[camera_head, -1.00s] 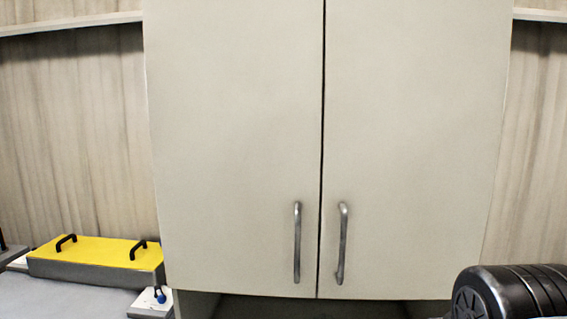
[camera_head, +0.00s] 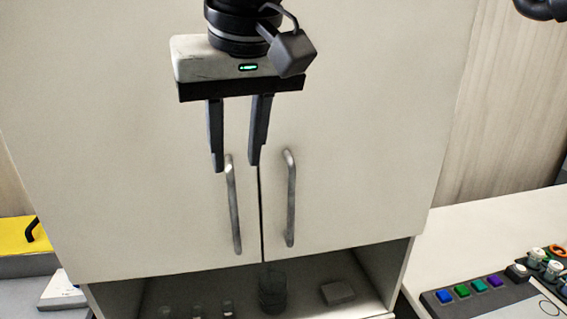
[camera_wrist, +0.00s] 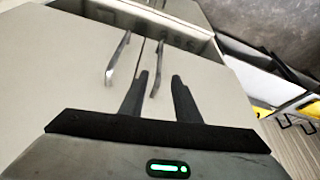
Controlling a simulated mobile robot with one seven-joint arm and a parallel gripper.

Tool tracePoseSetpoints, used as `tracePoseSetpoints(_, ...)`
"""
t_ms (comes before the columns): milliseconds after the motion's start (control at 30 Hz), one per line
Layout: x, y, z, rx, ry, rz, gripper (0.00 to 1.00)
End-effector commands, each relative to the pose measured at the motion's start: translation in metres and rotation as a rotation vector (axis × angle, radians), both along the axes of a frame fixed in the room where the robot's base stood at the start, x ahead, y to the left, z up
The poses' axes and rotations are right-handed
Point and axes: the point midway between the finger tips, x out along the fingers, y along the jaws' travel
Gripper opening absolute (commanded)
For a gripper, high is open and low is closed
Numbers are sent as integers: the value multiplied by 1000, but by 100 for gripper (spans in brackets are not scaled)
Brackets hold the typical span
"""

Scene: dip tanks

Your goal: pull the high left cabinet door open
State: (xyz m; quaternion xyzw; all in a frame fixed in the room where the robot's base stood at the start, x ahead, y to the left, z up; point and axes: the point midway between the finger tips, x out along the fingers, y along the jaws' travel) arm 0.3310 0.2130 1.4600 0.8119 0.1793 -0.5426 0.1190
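The high left cabinet door (camera_head: 110,140) is a pale beige panel and is shut. Its silver bar handle (camera_head: 234,205) stands upright near the door's lower right corner. My gripper (camera_head: 235,168) is open, its two dark fingers pointing down, in front of the cabinet at the top of the left handle. In the head view the handle's upper end shows between the fingertips. I cannot tell the gap in depth between fingers and handle.
The right door (camera_head: 350,130) is shut, with its handle (camera_head: 291,198) close beside. Below is an open shelf (camera_head: 330,265) holding small dark items. A button panel (camera_head: 480,292) stands at lower right. A yellow-topped box (camera_head: 14,236) is at left.

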Motion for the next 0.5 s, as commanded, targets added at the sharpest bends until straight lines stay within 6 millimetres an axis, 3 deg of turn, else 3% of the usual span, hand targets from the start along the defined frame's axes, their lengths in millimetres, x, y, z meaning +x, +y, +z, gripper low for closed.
tracePoseSetpoints(500, 38, 17, -104, -3, 3, 0, 29)
